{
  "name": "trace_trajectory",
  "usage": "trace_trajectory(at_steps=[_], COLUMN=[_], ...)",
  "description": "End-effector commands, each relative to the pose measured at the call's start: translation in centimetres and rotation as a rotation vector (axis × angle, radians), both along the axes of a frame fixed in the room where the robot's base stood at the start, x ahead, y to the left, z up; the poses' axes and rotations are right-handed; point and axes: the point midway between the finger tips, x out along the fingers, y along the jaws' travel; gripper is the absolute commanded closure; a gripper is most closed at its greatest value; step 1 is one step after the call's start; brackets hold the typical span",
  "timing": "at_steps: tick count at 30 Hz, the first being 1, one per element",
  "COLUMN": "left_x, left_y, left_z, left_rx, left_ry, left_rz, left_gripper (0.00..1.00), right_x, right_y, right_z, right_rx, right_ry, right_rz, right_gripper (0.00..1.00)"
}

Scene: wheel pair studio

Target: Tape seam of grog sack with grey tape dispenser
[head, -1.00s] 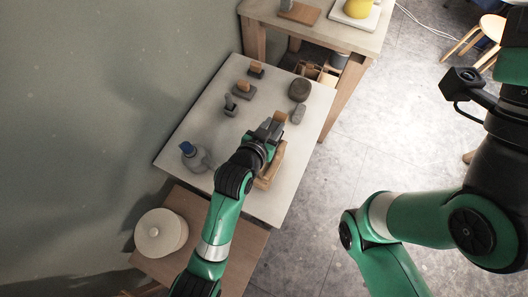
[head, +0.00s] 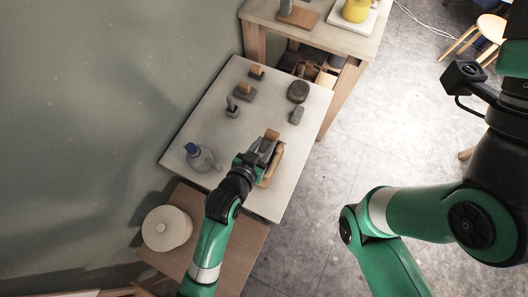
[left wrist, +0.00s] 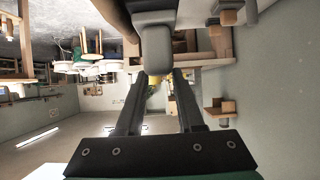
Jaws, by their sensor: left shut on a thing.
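My left gripper (head: 262,150) is shut on a small grey thing with a tan top (head: 271,137), which looks like the grey tape dispenser. In the left wrist view, a grey block (left wrist: 157,38) sits between the tips of my two dark fingers. A tan, box-like thing (head: 275,168) lies on the pale table just beside and under the gripper; it may be the grog sack, but the arm hides part of it and I cannot see a seam. Whether the held thing touches it I cannot tell. My right gripper is out of view.
The pale table (head: 205,125) holds a blue-topped bottle (head: 198,157), a dark round thing (head: 298,91), a grey lump (head: 297,115) and several small grey-and-tan blocks (head: 244,92). A lidded white jar (head: 166,228) stands on a lower brown table. The table's middle is fairly clear.

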Motion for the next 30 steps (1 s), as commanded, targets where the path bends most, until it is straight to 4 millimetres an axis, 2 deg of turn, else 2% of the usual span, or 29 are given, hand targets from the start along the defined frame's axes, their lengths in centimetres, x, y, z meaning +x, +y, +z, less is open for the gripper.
trace_trajectory(at_steps=[1,6,19,30], left_x=[-0.5,-1.7,-2.2,-5.3], left_y=[0.3,0.9,1.2,2.9], left_z=[0.1,0.1,0.0,0.0], left_rx=[0.002,0.001,0.0,0.0], left_ry=[0.004,0.003,0.001,0.0], left_rz=[0.0,0.0,0.0,0.001], left_gripper=[1.0,1.0,1.0,1.0], right_x=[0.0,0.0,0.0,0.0], right_y=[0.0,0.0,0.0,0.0], right_z=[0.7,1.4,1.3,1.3], right_rx=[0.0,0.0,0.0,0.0], right_ry=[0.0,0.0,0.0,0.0], right_rz=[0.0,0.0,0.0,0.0], right_gripper=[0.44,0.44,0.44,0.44])
